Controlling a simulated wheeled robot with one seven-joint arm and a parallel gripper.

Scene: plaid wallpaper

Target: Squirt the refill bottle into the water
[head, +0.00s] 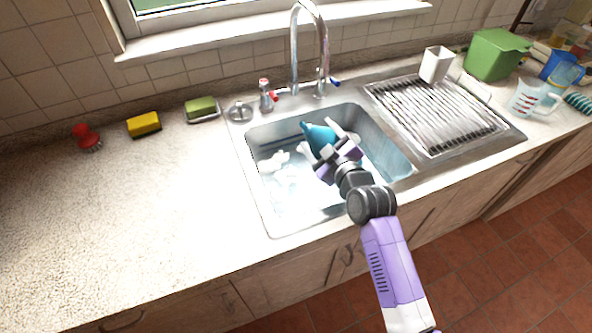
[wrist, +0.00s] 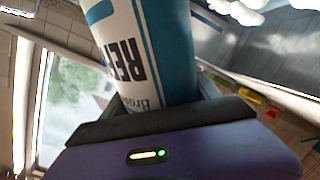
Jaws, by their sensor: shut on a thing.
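The refill bottle (head: 318,134) is blue in the head view and is held tilted over the sink basin. My gripper (head: 336,151) is shut on the bottle, above the sink. The water (head: 292,192) lies in the basin with white foam (head: 273,162) on it. The bottle's far end is partly hidden by my gripper, and I cannot tell whether liquid is coming out.
The tap (head: 297,45) rises behind the basin. A ribbed drainer (head: 437,112) with a white cup (head: 436,64) is at right. A green box (head: 497,54) and a measuring jug (head: 527,97) stand beyond.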

